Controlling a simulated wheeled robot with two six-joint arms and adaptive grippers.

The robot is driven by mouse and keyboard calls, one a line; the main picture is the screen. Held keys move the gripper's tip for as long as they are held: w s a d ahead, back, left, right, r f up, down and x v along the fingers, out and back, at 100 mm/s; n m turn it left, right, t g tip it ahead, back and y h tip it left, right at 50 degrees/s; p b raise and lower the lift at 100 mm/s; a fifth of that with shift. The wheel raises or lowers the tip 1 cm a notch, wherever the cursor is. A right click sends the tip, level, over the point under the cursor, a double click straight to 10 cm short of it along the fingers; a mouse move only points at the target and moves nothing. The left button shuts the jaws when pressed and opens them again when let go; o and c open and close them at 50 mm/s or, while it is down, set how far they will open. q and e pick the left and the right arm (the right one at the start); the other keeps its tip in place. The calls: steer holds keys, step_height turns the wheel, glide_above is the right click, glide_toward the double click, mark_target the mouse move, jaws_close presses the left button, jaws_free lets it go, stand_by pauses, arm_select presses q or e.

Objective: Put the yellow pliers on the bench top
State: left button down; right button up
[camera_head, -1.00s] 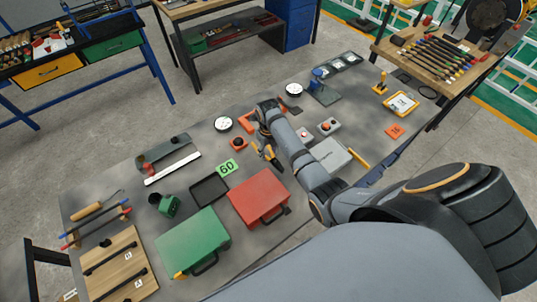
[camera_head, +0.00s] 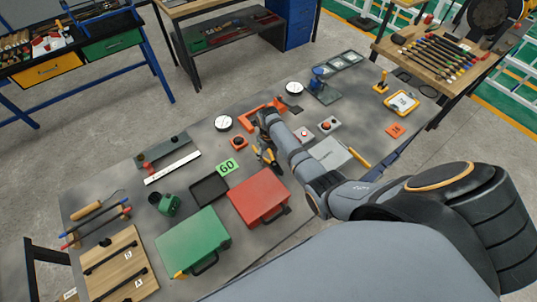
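The yellow pliers (camera_head: 269,155) show as a small yellow and dark shape near the middle of the grey bench top (camera_head: 215,142), right of the green "60" card. My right gripper (camera_head: 264,143) points down at the pliers, its fingers at or just above them. The fingers are small and dark, and they overlap the pliers, so I cannot tell whether they are open or shut on them. I also cannot tell whether the pliers touch the bench. My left gripper is not in view.
A red case (camera_head: 259,197), a green case (camera_head: 192,242) and a black tray (camera_head: 209,189) lie left of and in front of the gripper. Bare bench shows around the "60" card.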

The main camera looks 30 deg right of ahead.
steer(key=shift+r, duration=0.2)
step_height(320, 180, up, 12)
steer(key=b, duration=0.1)
stand_by(0.3)
steer(key=shift+f, duration=0.1)
stand_by(0.4)
